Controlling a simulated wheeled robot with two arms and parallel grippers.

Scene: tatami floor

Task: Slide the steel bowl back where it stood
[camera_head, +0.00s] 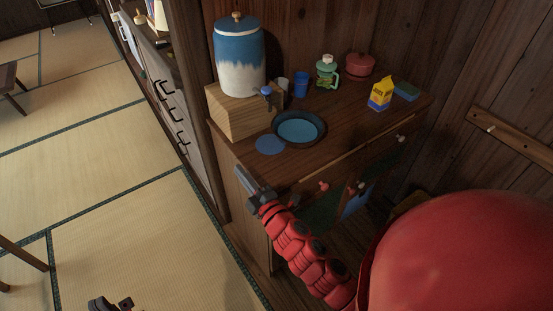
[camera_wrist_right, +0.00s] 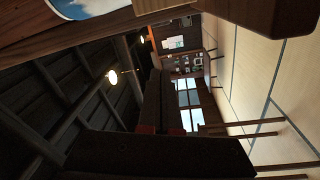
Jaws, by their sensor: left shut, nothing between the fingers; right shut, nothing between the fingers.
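The steel bowl (camera_head: 316,140), dark-rimmed with a blue inside, stands upright on the wooden cabinet top (camera_head: 340,122), in front of the dispenser's wooden stand. A flat blue disc (camera_head: 269,145) lies just left of the bowl, near the cabinet's left front edge. My right gripper (camera_head: 243,173) is shut and empty at the cabinet's front left corner, apart from the bowl and nearer to me. My left gripper (camera_head: 110,303) is shut and empty, low over the tatami and partly cut off by the bottom edge.
A blue and white dispenser (camera_head: 239,60) stands on a wooden block (camera_head: 235,115) behind the bowl. The cabinet top right of the bowl is clear.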

